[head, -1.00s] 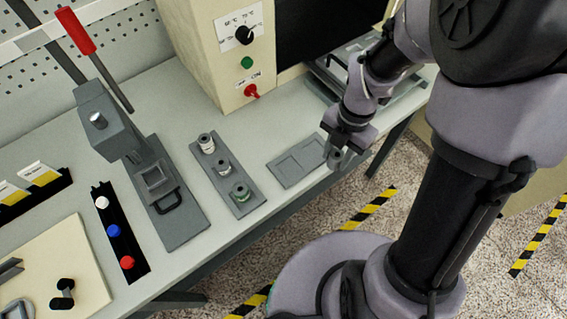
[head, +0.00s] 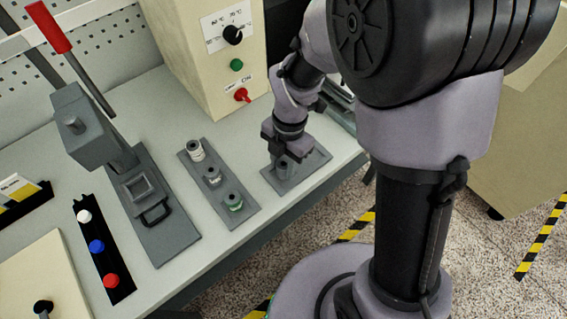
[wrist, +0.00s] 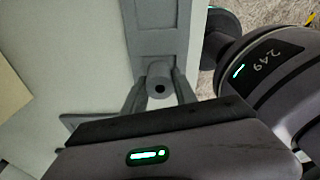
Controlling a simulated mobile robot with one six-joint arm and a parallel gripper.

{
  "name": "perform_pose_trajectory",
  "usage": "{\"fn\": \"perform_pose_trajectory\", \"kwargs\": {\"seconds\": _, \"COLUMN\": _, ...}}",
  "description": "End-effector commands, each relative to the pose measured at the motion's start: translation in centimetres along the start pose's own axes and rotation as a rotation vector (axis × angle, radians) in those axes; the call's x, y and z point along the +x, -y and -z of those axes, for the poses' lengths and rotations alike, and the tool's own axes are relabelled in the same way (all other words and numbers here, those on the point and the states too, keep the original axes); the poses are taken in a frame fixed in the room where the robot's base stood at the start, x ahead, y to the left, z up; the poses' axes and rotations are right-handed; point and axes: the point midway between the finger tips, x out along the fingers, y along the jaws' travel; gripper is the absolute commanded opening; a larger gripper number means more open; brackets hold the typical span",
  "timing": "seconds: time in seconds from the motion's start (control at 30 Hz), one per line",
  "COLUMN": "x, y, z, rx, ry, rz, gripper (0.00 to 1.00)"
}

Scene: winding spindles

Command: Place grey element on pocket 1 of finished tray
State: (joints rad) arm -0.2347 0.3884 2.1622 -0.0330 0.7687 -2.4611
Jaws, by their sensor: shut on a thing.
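The grey element (head: 283,170) is a small upright cylinder with a dark hole in its top; it also shows in the wrist view (wrist: 158,84). My gripper (head: 284,164) is shut on it, with one finger on each side in the wrist view (wrist: 159,92). The finished tray (head: 318,157), a flat grey plate with shallow square pockets, lies on the table under my gripper; it also shows in the wrist view (wrist: 160,45). The element is over the left part of the tray in the head view. I cannot tell whether it touches the pocket floor. My gripper hides part of the tray.
Further left are a press with a red lever (head: 120,165) and a black strip with coloured knobs (head: 96,246). A beige control box (head: 205,60) stands behind. The table's front edge is near.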

Motion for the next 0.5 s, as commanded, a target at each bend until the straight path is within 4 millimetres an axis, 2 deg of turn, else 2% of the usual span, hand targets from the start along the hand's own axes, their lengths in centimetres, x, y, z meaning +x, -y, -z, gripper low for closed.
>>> {"fn": "perform_pose_trajectory", "kwargs": {"seconds": 0.03, "x": 0.1, "y": 0.0, "z": 0.0, "rx": 0.000, "ry": 0.000, "rz": 0.000, "gripper": 0.39}}
{"fn": "perform_pose_trajectory", "kwargs": {"seconds": 0.1, "x": 0.1, "y": 0.0, "z": 0.0, "rx": 0.000, "ry": 0.000, "rz": 0.000, "gripper": 0.53}}
{"fn": "perform_pose_trajectory", "kwargs": {"seconds": 0.13, "x": 0.0, "y": 0.0, "z": 0.0, "rx": 0.000, "ry": 0.000, "rz": 0.000, "gripper": 0.55}}
{"fn": "perform_pose_trajectory", "kwargs": {"seconds": 0.4, "x": -0.1, "y": 0.0, "z": 0.0, "rx": 0.000, "ry": 0.000, "rz": 0.000, "gripper": 0.55}}
{"fn": "perform_pose_trajectory", "kwargs": {"seconds": 0.5, "x": -1.3, "y": 0.0, "z": 0.0, "rx": 0.000, "ry": 0.001, "rz": -0.002, "gripper": 0.55}}
